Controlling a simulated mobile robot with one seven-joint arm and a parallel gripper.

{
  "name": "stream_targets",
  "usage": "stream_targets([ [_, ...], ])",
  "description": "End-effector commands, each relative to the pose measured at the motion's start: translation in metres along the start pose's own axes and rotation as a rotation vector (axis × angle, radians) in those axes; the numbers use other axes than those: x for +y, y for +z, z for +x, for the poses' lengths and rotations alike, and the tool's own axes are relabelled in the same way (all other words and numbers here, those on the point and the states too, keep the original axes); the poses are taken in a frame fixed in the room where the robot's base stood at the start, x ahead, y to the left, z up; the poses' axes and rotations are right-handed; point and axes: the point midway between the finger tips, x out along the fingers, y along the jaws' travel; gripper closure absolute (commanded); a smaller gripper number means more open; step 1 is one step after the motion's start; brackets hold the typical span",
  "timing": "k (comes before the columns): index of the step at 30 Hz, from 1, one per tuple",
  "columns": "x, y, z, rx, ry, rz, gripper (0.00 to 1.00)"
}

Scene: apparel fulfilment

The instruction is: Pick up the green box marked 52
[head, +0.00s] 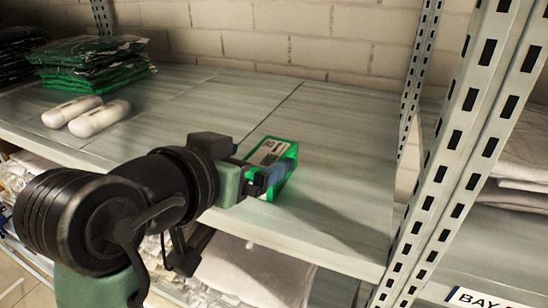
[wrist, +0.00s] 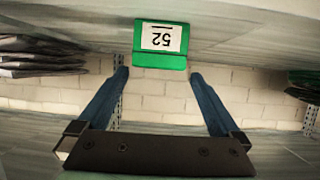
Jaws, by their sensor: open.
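A green box (head: 285,157) with a white label stands on the shelf near its right end in the head view. In the wrist view the green box (wrist: 160,60) shows its label with 52, upside down in the picture. My gripper (head: 277,176) is at the near side of the box in the head view, and hides part of it. In the wrist view my gripper (wrist: 157,75) is open, its two blue fingers spread on either side of the box's line. The box lies just beyond the fingertips there, and I cannot tell whether they touch it.
Two white rounded cases (head: 86,116) lie on the grey shelf (head: 340,200) to the left. A stack of green and black packets (head: 88,65) is behind them. A perforated metal post (head: 455,160) stands to the right. The shelf behind the box is clear.

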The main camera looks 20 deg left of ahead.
Motion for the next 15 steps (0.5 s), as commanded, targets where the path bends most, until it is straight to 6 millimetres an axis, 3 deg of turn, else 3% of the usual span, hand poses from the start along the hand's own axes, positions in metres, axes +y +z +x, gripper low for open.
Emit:
stream_targets([
  [9, 0.004, 0.003, 0.04, -0.004, 0.002, -0.002, 0.0],
  [15, 0.003, 0.004, 0.052, 0.0, -0.001, 0.0, 0.0],
])
